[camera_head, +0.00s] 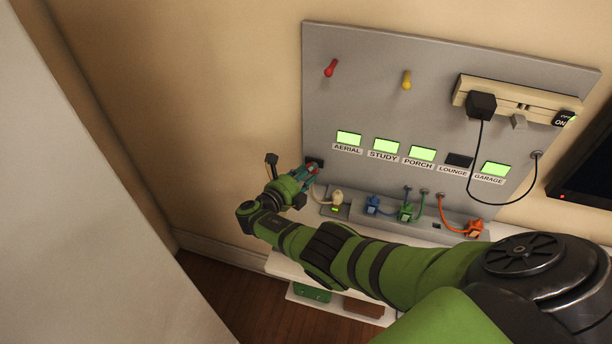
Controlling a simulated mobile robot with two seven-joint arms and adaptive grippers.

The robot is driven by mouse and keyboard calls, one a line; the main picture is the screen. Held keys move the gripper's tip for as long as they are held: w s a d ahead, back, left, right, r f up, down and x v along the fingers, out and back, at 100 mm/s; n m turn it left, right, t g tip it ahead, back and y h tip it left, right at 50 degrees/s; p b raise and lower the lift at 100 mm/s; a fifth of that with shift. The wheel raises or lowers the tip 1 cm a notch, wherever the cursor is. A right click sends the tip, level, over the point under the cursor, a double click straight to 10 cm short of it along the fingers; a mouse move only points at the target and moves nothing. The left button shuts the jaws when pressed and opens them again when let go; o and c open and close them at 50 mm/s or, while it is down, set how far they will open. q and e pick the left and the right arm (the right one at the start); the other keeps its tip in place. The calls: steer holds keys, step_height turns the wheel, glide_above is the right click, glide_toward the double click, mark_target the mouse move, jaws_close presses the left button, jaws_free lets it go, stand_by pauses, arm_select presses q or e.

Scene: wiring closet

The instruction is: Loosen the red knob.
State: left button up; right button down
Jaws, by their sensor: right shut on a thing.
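The red knob (331,68) sticks out of the upper left of the grey wall panel (450,60). No gripper is at it. My right gripper (309,174) is well below it, at the panel's lower left edge, beside a small black socket (315,162). It is shut on a small teal thing (312,170), mostly hidden by the gripper, so I cannot tell what it is. My left gripper is not in view.
A yellow knob (407,79) is right of the red one. Labelled displays (422,154) cross the panel. Below are a cream plug (337,197), blue (373,204), green (406,212) and orange (475,228) plugs. A black plug (481,105) sits in a power strip (515,100).

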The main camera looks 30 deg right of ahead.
steer(key=shift+s+d+f+n+g+h+b, duration=0.2)
steer(key=shift+s+f+n+g+h+b, duration=0.2)
steer(key=shift+n, duration=0.4)
steer(key=c, duration=0.9)
jaws_free()
steer(key=shift+d, duration=0.1)
steer(key=shift+d+r, duration=0.1)
steer(key=shift+r, duration=0.05)
steer(key=shift+w+a, duration=0.1)
steer(key=shift+a, duration=0.3)
steer(key=v, duration=1.1)
steer(key=shift+s, duration=0.4)
